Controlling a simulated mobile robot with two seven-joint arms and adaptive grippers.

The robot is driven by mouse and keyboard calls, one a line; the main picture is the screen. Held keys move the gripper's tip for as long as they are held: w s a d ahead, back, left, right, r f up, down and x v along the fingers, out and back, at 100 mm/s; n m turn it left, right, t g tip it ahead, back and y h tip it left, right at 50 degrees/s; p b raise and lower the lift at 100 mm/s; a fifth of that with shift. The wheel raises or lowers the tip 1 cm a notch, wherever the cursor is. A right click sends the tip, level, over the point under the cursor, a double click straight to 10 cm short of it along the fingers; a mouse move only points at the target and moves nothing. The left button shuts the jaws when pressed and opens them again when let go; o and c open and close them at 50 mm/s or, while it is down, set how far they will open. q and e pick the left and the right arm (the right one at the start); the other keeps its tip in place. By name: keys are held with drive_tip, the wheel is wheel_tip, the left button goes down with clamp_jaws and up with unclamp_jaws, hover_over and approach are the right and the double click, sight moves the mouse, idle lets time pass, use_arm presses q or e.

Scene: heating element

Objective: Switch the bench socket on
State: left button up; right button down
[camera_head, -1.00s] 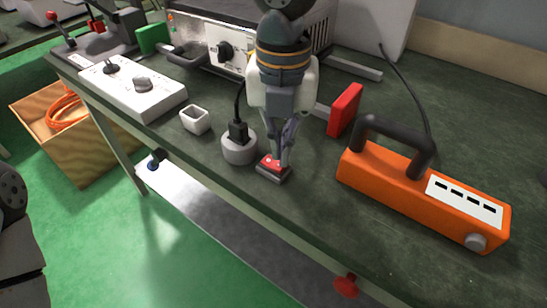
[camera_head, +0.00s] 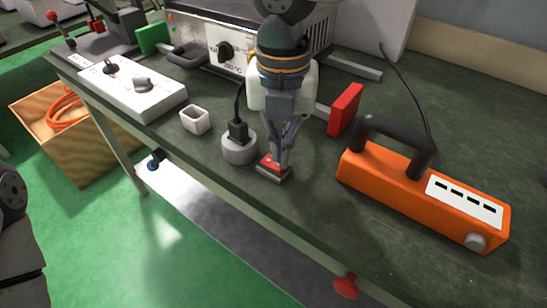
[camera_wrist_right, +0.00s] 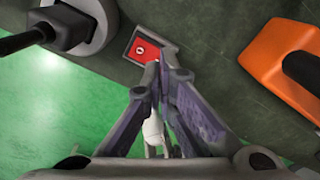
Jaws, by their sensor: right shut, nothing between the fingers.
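The bench socket (camera_head: 239,150) is a round grey outlet near the bench's front edge, with a black plug (camera_head: 238,131) standing in it. Right beside it is a red rocker switch (camera_head: 270,164) in a small grey frame. It also shows in the right wrist view (camera_wrist_right: 146,51), with a white mark on its red face. My right gripper (camera_head: 283,162) points down at the switch, its fingers shut and empty. In the wrist view the fingertips (camera_wrist_right: 160,68) are at the switch's near edge; whether they touch it I cannot tell. My left gripper is out of view.
An orange handled unit (camera_head: 400,190) stands to the right, and a red block (camera_head: 345,109) behind. A small white cup (camera_head: 195,120) and a white control box (camera_head: 133,92) are to the left. A metal-fronted heater unit (camera_head: 228,50) stands behind my right gripper.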

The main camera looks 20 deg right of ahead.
drive_tip(key=shift+f, duration=0.9)
idle(0.3)
wheel_tip(320, 180, up, 4)
drive_tip(key=shift+f+p, duration=0.15)
drive_tip(key=shift+p, duration=0.75)
drive_tip(key=shift+r+p, duration=0.7)
drive_tip(key=shift+r, duration=1.05)
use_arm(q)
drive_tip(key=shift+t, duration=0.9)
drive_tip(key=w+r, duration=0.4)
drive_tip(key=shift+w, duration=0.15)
use_arm(e)
drive_tip(key=shift+f, duration=0.1)
